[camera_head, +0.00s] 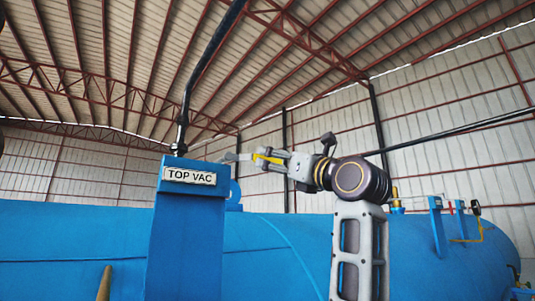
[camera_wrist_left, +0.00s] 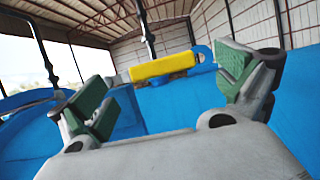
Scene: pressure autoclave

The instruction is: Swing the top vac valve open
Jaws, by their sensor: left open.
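The blue post with the TOP VAC label (camera_head: 190,176) stands left of centre in the head view. A yellow bar (camera_head: 268,159), which looks like the valve's lever, shows at my left gripper (camera_head: 250,157), just right of the post top. In the left wrist view the yellow bar (camera_wrist_left: 165,66) lies crosswise ahead, between the green-padded fingers of my left gripper (camera_wrist_left: 165,88). The valve body is mostly hidden. My right gripper is not in view.
The large blue vessel (camera_head: 270,260) fills the lower part. A black pipe (camera_head: 186,105) rises from the post top. A blue lug (camera_head: 235,190) stands behind the post. Small fittings and a blue post (camera_head: 437,222) stand at right. Open air lies above the vessel.

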